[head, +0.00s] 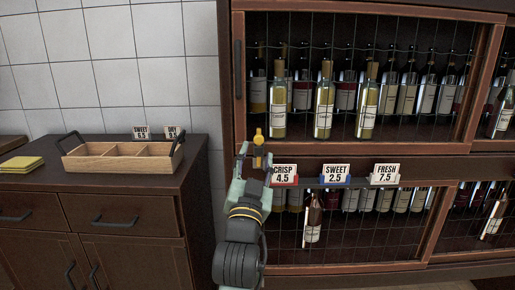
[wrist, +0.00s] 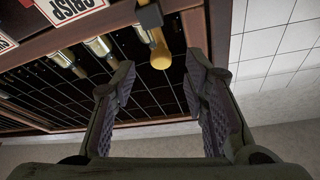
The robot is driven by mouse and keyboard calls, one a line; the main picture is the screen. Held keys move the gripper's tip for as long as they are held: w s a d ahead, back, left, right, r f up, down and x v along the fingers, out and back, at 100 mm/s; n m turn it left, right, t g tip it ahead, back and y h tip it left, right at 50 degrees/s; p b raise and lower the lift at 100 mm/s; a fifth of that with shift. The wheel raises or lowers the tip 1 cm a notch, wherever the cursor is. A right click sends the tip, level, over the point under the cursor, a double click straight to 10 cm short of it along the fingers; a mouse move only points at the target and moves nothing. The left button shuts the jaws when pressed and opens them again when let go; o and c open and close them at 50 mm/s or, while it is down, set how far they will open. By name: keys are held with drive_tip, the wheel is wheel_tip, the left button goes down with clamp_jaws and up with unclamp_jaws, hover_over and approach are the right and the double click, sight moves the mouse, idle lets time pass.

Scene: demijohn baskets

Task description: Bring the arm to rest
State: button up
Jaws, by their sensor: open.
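My gripper (head: 256,154) is raised in front of the wine cabinet's middle rail, left of the CRISP 4.5 sign (head: 284,175). Its two fingers are spread wide and nothing is held, as the wrist view (wrist: 160,78) also shows. A yellow rounded knob on a dark mount (head: 259,135) appears just above the fingertips. In the wrist view the yellow knob (wrist: 160,55) shows in the gap near the fingertips, touching neither finger. How far it lies beyond them is unclear.
Three pale bottles (head: 323,107) stand at the front of the upper shelf. Signs SWEET 2.5 (head: 336,175) and FRESH 7.5 (head: 385,175) stand on the rail. At left, a wooden divided tray (head: 117,171) and yellow cloth (head: 21,164) lie on a dark sideboard (head: 105,190).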

drive_tip(key=shift+v, duration=0.9)
